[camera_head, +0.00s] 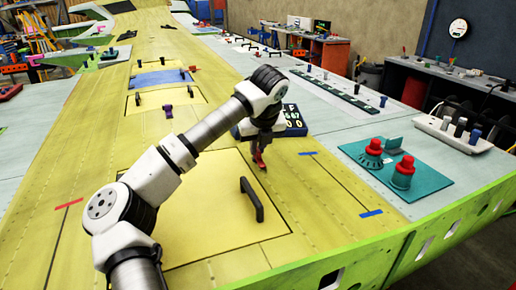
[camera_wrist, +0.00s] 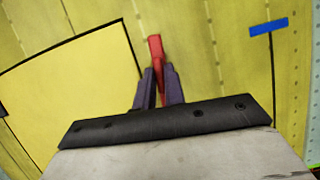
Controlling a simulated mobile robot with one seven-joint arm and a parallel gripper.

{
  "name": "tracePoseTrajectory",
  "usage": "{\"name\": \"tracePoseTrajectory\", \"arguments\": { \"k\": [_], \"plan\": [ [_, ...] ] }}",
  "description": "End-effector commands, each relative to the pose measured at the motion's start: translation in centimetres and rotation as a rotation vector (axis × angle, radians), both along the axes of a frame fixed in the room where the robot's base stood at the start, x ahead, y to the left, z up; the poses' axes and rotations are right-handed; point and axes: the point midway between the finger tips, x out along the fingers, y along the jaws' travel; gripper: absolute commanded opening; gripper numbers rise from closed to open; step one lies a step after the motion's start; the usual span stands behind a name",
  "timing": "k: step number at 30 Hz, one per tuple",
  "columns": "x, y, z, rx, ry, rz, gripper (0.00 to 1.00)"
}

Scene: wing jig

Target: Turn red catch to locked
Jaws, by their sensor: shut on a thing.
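The red catch (camera_head: 260,158) is a small red piece on the yellow wing skin, beside the upper right corner of a yellow hatch panel (camera_head: 205,205). In the wrist view the red catch (camera_wrist: 156,48) stands up between the dark fingers. My gripper (camera_head: 260,150) is shut on the catch, with its fingers (camera_wrist: 158,85) on either side of it. The lower part of the catch is hidden by the fingers. I cannot tell from these views which marked position the catch points to.
A black handle (camera_head: 251,199) rises from the hatch panel. A dark blue box with white figures (camera_head: 294,120) stands just behind my gripper. A teal board with red-topped knobs (camera_head: 402,178) lies to the right. Blue tape (camera_head: 371,213) marks the skin nearby.

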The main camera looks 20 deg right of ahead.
Motion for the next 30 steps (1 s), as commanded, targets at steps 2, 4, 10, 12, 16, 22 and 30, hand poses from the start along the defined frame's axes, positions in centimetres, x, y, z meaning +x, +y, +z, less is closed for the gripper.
{"name": "tracePoseTrajectory", "arguments": {
  "k": [2, 4, 10, 12, 16, 22, 30],
  "plan": [
    [0.03, 0.16, -0.27, 0.000, -0.003, -0.048, 0.00],
    [0.05, 0.21, -0.31, 0.000, -0.003, -0.100, 0.00],
    [0.08, 0.36, -0.25, 0.000, -0.003, -0.282, 0.00],
    [0.12, 0.41, -0.21, -0.001, -0.003, -0.349, 0.00],
    [0.17, 0.51, -0.10, -0.001, -0.002, -0.472, 0.00],
    [0.29, 0.65, 0.05, -0.003, -0.001, -0.662, 0.00],
    [0.44, 0.77, 0.24, -0.004, 0.000, -0.919, 0.00]
  ]
}}
